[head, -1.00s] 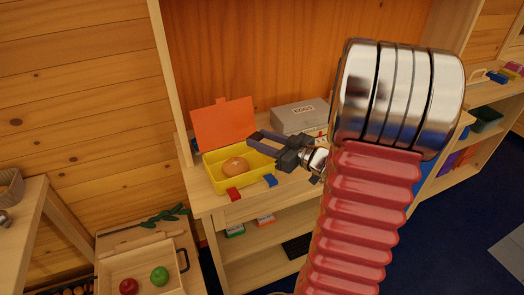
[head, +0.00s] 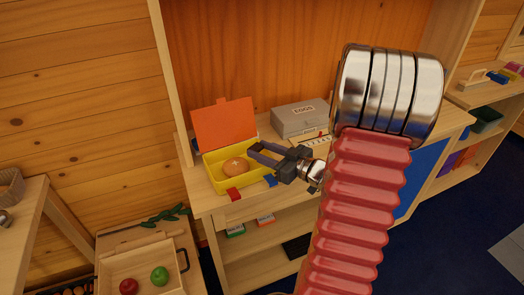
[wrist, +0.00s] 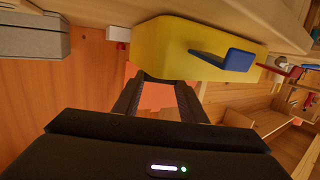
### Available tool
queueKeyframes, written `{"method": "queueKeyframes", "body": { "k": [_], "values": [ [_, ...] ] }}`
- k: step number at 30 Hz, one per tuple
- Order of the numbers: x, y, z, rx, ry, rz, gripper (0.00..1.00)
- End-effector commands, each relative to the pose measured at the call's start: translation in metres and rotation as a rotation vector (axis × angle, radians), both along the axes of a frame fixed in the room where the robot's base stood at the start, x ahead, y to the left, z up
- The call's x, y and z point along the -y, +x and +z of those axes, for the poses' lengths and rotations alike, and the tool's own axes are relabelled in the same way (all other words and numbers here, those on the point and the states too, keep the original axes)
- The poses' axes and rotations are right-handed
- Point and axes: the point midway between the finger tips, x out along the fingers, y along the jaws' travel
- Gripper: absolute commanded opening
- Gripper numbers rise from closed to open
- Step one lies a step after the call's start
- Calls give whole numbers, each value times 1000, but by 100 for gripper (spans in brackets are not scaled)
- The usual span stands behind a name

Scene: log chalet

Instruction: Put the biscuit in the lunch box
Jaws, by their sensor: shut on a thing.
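The box's orange lid (head: 223,124) stands upright at the back.
A red latch (head: 234,194) and a blue latch (head: 270,180) stick out at the box's front. A grey case (head: 301,118) stands to the right behind my gripper. A wooden tray (head: 117,269) with a red and a green fruit is at lower left.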

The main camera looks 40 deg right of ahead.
Motion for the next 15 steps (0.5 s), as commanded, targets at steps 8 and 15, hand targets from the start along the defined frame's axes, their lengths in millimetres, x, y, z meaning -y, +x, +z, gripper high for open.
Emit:
{"method": "queueKeyframes", "body": {
  "k": [8, 15],
  "values": [
    [1, 0, -6, 0, 1, -1, 17],
    [0, 0, -11, 0, 1, -1, 17]
  ]
}}
